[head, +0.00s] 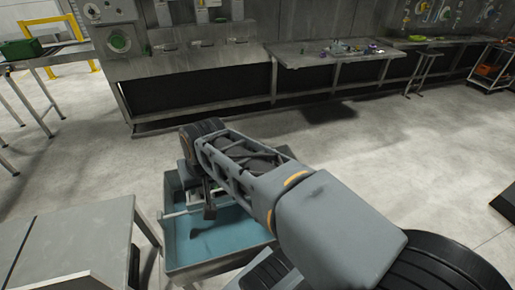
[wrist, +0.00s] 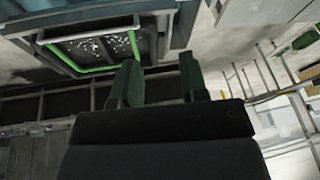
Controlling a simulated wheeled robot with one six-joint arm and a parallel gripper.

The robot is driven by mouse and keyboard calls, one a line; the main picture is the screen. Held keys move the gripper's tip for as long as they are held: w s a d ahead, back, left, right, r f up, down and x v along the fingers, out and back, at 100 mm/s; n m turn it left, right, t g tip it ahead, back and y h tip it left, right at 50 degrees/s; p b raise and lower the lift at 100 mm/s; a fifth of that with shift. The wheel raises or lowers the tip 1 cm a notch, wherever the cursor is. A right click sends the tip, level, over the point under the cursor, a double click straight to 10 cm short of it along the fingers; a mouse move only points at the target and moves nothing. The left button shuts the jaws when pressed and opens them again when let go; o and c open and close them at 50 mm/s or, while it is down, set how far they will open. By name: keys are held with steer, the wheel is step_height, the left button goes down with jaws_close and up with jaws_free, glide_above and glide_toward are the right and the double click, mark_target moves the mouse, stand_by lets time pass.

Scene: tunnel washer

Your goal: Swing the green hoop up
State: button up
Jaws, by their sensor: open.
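The green hoop (wrist: 62,58) shows in the wrist view at upper left, as a thin bright green frame around a dark, speckled opening in a blue-grey tub. My gripper (wrist: 158,84) is open, with its two dark green fingers spread apart and nothing between them. The hoop lies beyond and to the left of the left finger, which appears close to its lower right end. I cannot tell whether they touch. In the head view my arm reaches over the blue-grey tub (head: 205,237) and hides much of it. The hoop is not clearly seen there.
A grey table (head: 75,240) stands close on the left of the tub. A long metal bench (head: 325,58) runs along the back wall, beside a machine with a round door (head: 119,42). A green crate (head: 22,48) sits at far left. The floor on the right is mostly clear.

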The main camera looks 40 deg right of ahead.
steer(key=w+d+f+m+y+b, duration=0.1)
steer(key=w+d+m, duration=0.2)
steer(key=d+m, duration=0.45)
steer(key=w+d+f+m+y+b, duration=0.1)
steer(key=w+d+m, duration=0.3)
steer(key=d, duration=0.7)
steer(key=w+d+f+m+y+b, duration=0.1)
steer(key=w+d+m, duration=0.2)
steer(key=d+m, duration=0.55)
steer(key=shift+n, duration=0.3)
steer(key=x, duration=1.3)
steer(key=shift+s+d+f, duration=0.1)
steer(key=shift+d+f, duration=0.15)
steer(key=shift+d, duration=0.1)
jaws_close()
